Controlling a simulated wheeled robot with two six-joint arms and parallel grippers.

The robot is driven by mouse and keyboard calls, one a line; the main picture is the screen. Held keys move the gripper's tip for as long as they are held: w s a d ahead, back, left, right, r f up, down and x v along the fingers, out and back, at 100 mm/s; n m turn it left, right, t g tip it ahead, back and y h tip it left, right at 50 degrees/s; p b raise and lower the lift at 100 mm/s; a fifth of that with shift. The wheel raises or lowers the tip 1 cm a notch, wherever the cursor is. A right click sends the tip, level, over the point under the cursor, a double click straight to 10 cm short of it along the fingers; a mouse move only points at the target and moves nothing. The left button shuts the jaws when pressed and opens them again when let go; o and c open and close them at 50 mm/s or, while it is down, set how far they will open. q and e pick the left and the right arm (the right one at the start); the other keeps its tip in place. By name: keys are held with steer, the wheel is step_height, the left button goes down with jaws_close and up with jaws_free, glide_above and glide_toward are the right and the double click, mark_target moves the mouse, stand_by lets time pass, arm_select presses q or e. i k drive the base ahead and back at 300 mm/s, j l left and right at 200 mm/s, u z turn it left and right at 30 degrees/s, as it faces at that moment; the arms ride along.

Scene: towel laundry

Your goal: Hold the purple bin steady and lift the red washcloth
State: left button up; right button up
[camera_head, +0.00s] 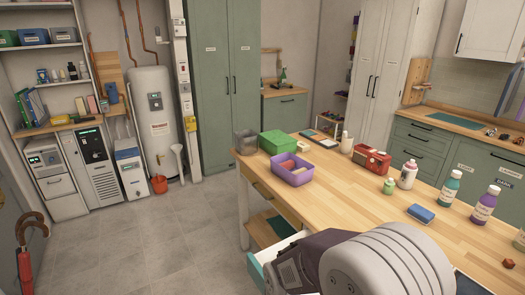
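The purple bin (294,180) stands upright on the wooden table, near its far left end. Neither of my grippers shows in the head view, and nothing is touching the bin.
On the wooden table (350,205), a green box (277,142) and a grey container (246,142) stand close behind the bin. A large grey-white ribbed shape (390,262) hides the near edge.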

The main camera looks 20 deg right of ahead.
mark_target(289, 165)
steer(key=i+z, duration=0.2)
steer(key=i, duration=0.25)
steer(key=i+j+z, duration=0.2)
steer(key=i, duration=0.2)
steer(key=i+j+z, duration=0.2)
steer(key=i, duration=0.25)
steer(key=i+j+z, duration=0.15)
steer(key=z, duration=0.35)
steer(key=i+j+z, duration=0.3)
steer(key=z, duration=0.2)
steer(key=i+j+z, duration=0.25)
steer(key=j+z, duration=0.25)
steer(key=i+j+z, duration=0.1)
steer(key=j+z, duration=0.2)
steer(key=z, duration=0.2)
steer(key=j+z, duration=0.5)
steer(key=i+l, duration=0.05)
